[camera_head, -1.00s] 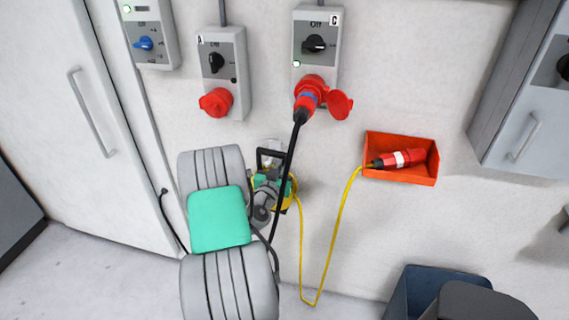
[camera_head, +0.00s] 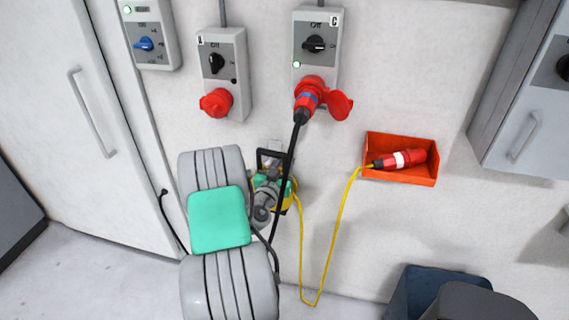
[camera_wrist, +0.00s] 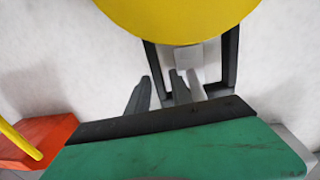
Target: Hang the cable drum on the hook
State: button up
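The cable drum (camera_head: 288,198) is a yellow reel with a black handle frame, off the floor close to the wall. Its yellow face (camera_wrist: 180,12) fills the top of the wrist view. The hook (camera_head: 274,145) is a pale bracket on the wall at the handle's top; it also shows as a light block (camera_wrist: 190,60) inside the handle frame. I cannot tell whether the handle rests on it. My gripper (camera_wrist: 160,75) has its two dark fingers apart, near one handle bar, with visible gaps.
A black cable (camera_head: 288,168) hangs from the red plug (camera_head: 308,98) just beside the drum. A yellow cable (camera_head: 334,235) runs to a red connector (camera_head: 400,159) in an orange box (camera_head: 430,178). A dark bin (camera_head: 410,290) stands at lower right. Wall between is bare.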

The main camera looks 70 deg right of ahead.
jog(key=shift+o, duration=0.8)
